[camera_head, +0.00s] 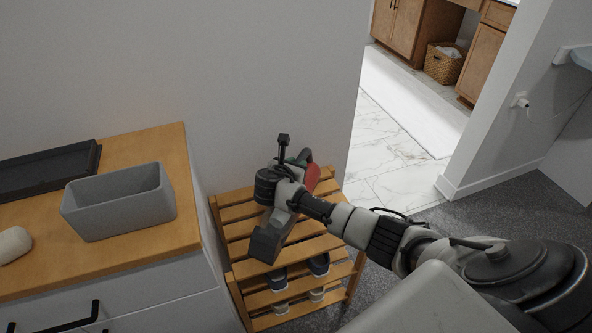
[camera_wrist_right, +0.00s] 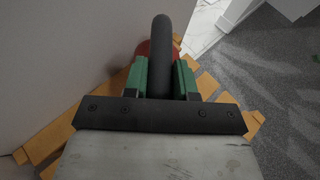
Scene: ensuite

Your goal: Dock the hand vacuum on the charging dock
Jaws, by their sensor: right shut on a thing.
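The hand vacuum has a red part (camera_head: 313,177) and a dark curved handle. My wrist covers part of the vacuum in the head view. My left gripper is not in view.
The wooden rack (camera_head: 238,228) stands against the wall, with shoes (camera_head: 318,264) on a lower shelf. To its left, a wooden-topped dresser (camera_head: 150,143) holds a grey bin (camera_head: 120,212), a dark tray (camera_head: 90,160) and a white rounded object (camera_head: 14,244). A doorway opens at right.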

